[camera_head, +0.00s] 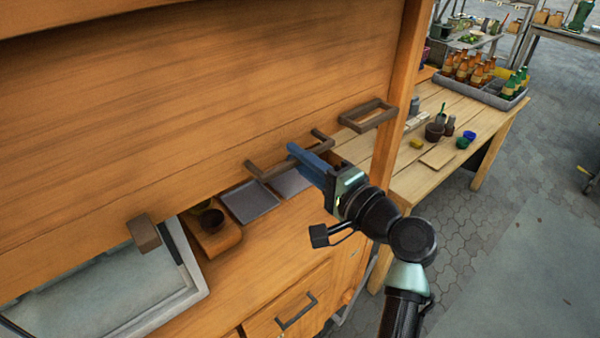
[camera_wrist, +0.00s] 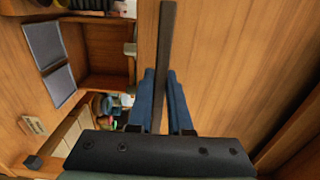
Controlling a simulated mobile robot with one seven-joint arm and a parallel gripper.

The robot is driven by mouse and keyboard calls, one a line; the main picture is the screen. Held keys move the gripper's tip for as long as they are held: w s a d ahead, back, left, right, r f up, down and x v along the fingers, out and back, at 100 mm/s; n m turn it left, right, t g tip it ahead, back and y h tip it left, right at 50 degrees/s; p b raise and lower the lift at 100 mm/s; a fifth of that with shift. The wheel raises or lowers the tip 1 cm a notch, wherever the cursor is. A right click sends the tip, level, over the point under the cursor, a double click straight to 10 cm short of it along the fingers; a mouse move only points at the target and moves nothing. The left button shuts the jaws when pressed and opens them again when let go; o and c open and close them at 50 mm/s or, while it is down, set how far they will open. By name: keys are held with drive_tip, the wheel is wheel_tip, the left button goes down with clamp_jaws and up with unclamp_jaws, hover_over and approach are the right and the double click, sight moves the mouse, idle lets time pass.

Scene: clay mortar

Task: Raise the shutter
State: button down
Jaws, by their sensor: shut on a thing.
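The shutter (camera_head: 180,105) is a wide wooden panel across the upper left of the head view, partly raised, with an open gap under its lower edge. Its brown bar handle (camera_head: 268,170) sits near that edge. My gripper (camera_head: 305,160), with blue fingers, is at the right part of this handle. In the wrist view the dark handle bar (camera_wrist: 168,50) runs between the two blue fingers of my gripper (camera_wrist: 160,95), which are shut on it. The shutter panel (camera_wrist: 215,70) fills the right of the wrist view.
Below the shutter is a wooden counter (camera_head: 245,255) with grey trays (camera_head: 249,201), a dark bowl (camera_head: 211,220) and a grey-framed basin (camera_head: 110,290). A wooden post (camera_head: 402,90) stands to the right. Beyond it is a table (camera_head: 440,180) with bottles and small pots.

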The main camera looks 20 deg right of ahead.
wheel_tip(320, 180, up, 22)
drive_tip(key=p, duration=1.2)
drive_tip(key=shift+r, duration=0.1)
drive_tip(key=c, duration=1)
unclamp_jaws()
drive_tip(key=shift+o, duration=0.8)
drive_tip(key=shift+f, duration=0.2)
drive_tip(key=shift+s+d+f, duration=0.15)
drive_tip(key=shift+s, duration=0.15)
drive_tip(key=b+v, duration=0.5)
drive_tip(key=v, duration=0.7)
drive_tip(key=shift+s, duration=0.2)
